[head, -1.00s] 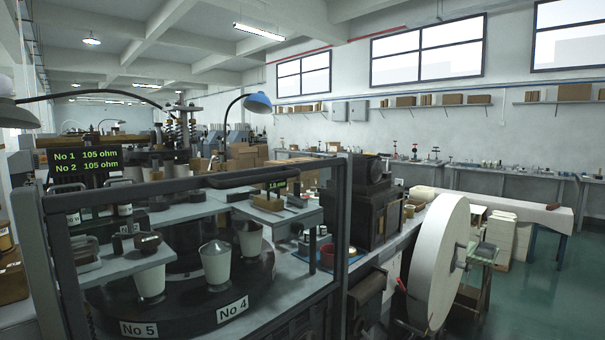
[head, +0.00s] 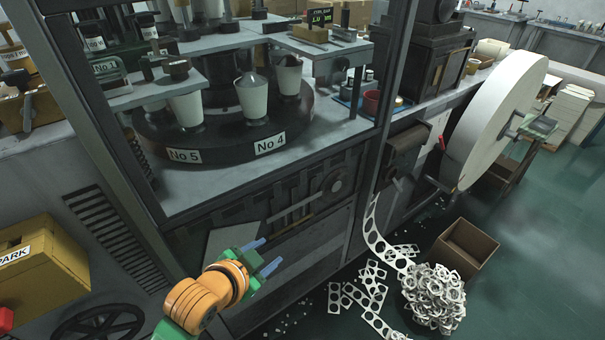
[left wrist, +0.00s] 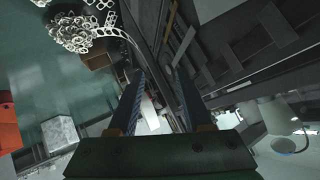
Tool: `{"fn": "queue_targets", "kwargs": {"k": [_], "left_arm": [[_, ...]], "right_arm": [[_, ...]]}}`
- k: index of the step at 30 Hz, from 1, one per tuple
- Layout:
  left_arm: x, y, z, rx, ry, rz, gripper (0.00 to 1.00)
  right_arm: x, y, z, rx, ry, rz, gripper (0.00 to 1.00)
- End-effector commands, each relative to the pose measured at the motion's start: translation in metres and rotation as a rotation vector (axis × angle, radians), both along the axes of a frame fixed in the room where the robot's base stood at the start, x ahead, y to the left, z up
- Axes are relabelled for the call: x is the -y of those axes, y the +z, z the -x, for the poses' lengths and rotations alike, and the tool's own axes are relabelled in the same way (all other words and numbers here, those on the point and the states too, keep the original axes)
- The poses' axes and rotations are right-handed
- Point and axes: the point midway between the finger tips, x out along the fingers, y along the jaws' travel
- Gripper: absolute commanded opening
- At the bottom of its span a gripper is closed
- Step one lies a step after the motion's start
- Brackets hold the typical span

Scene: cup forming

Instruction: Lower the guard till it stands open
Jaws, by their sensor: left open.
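The guard's dark frame stands in front of the cup machine, with its left post (head: 88,112) and right post (head: 391,75) rising out of the top of the head view. Its top rail and handle are outside the picture now. My left gripper (head: 268,255) is below the machine's table edge, in front of the lower cabinet, open with nothing between its fingers. Its two fingers also show in the left wrist view (left wrist: 157,88), apart and empty. My right gripper is not in view.
Behind the frame is the round turntable (head: 215,147) with white cups. A yellow box (head: 40,278) and a handwheel (head: 98,328) are at lower left. A large white paper roll (head: 497,120), scrap paper rings (head: 434,295) and an open carton (head: 465,248) are at right.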

Motion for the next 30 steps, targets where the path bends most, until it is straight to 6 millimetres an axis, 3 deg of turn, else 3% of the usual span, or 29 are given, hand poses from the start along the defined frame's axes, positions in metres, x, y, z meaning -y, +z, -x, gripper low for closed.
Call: {"fn": "queue_targets", "kwargs": {"k": [3, 5, 7, 12, 15, 18, 20, 30], "left_arm": [[0.031, 0.077, -0.047, 0.303, -0.226, -0.14, 0.5], [0.045, 0.12, -0.066, 0.471, -0.335, -0.243, 0.5], [0.058, 0.176, -0.086, 0.674, -0.443, -0.39, 0.5], [0.06, 0.315, -0.107, 1.109, -0.565, -0.798, 0.5], [0.05, 0.378, -0.105, 1.267, -0.554, -0.981, 0.5], [0.043, 0.412, -0.1, 1.347, -0.537, -1.076, 0.5], [0.042, 0.421, -0.099, 1.368, -0.531, -1.101, 0.5], [0.074, 0.441, -0.145, 1.374, -0.53, -1.108, 0.5]], "right_arm": [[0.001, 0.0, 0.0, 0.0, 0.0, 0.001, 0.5], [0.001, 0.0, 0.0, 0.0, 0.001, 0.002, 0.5], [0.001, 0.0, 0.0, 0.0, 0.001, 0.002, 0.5], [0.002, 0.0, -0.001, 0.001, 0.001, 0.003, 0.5], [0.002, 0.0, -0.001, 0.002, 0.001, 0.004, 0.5], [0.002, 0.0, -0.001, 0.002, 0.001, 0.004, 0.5], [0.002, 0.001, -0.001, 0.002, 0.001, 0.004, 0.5], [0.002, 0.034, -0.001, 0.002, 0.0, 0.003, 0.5]]}}
